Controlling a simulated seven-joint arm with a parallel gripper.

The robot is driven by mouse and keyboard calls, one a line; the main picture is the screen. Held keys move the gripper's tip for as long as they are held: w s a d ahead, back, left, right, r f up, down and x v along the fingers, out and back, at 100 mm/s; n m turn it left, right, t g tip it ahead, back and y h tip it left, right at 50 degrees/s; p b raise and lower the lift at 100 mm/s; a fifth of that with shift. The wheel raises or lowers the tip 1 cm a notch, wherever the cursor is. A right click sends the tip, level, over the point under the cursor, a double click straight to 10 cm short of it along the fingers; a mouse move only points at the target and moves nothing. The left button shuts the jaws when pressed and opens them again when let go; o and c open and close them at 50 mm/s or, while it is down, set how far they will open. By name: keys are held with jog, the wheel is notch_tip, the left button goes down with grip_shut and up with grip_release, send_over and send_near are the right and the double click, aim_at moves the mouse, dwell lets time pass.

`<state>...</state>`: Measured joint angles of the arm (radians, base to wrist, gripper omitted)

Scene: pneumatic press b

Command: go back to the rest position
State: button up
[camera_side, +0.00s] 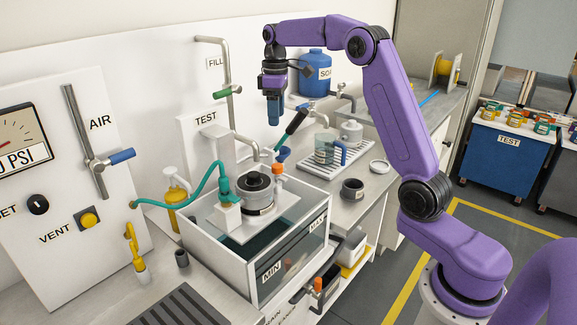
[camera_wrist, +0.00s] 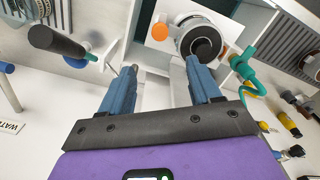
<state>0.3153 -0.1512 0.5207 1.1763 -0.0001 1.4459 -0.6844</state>
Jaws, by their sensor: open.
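My gripper (camera_side: 273,112) hangs with its blue fingers pointing down, above and behind the white tank (camera_side: 255,262). In the wrist view my gripper (camera_wrist: 162,68) has its two fingers apart with nothing between them. The round metal fitting with a black top (camera_side: 257,182) sits on the plate over the tank, below my gripper and apart from it. It also shows in the wrist view (camera_wrist: 204,46), just beyond the right finger. No marker for the rest position is visible.
A black-handled lever (camera_side: 296,123) stands close to my fingers on the right. The fill pipe (camera_side: 229,70) rises at their left. A blue container (camera_side: 315,72) and a drain tray with a cup (camera_side: 325,150) are behind. A teal hose (camera_side: 185,195) runs left to the panel.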

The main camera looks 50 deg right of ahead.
jog(key=s+a+f+n, duration=0.2)
jog(key=s+a+n, duration=0.1)
jog(key=s+a, duration=1.45)
jog(key=s+f+n, duration=0.1)
jog(key=s+f, duration=0.2)
jog(key=s, duration=0.8)
jog(key=s+f+n, duration=0.2)
jog(key=s+f, duration=0.1)
jog(key=s, duration=0.8)
jog(key=shift+d+f+n, duration=0.15)
jog(key=shift+d+n, duration=0.15)
jog(key=shift+d, duration=0.15)
